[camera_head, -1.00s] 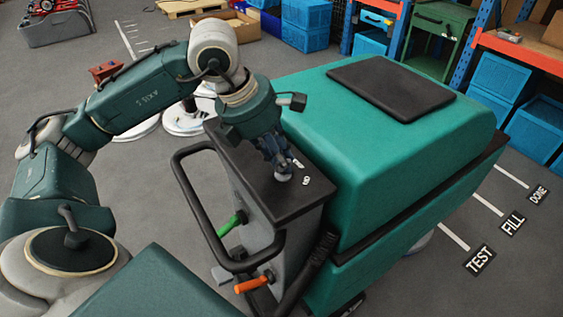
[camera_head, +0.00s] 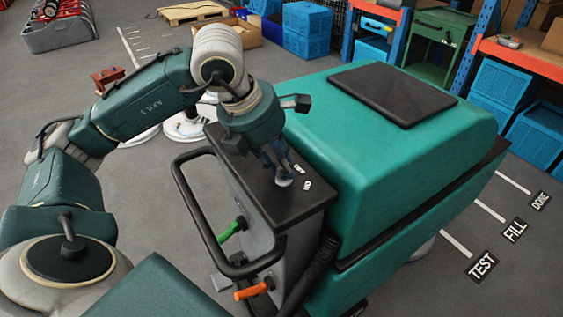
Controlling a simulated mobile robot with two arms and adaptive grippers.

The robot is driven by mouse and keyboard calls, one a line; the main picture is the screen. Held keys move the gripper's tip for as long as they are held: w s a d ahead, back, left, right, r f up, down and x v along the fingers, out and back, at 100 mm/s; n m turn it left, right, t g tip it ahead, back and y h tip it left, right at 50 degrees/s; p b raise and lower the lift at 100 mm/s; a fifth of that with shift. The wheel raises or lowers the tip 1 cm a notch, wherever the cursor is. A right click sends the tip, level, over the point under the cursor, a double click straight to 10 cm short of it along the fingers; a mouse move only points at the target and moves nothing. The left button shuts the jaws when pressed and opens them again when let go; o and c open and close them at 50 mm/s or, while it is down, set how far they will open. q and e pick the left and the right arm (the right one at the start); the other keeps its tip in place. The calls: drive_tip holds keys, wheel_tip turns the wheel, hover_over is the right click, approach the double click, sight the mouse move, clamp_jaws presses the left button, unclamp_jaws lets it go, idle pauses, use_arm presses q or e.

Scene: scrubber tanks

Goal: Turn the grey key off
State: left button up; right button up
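The green floor scrubber (camera_head: 400,125) stands in front of me, with a dark control panel (camera_head: 268,205) at its left end. My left gripper (camera_head: 284,178) points down at the panel, with its fingertips close together over a small round grey part (camera_head: 284,182). This looks like the grey key, but the fingers hide most of it. I cannot tell whether the fingers grip it or only touch it. Two small white label marks (camera_head: 307,185) lie on the panel beside the fingers. My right gripper is not in view.
A black handle loop (camera_head: 192,215) sticks out on the panel's left side, with a green lever (camera_head: 231,230) and an orange lever (camera_head: 253,290) below. Blue crates (camera_head: 305,30) and shelves stand behind. Floor marks read TEST, FILL and DONE at the right.

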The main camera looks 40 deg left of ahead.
use_arm(q)
drive_tip(key=shift+o, duration=0.6)
drive_tip(key=v, duration=1.2)
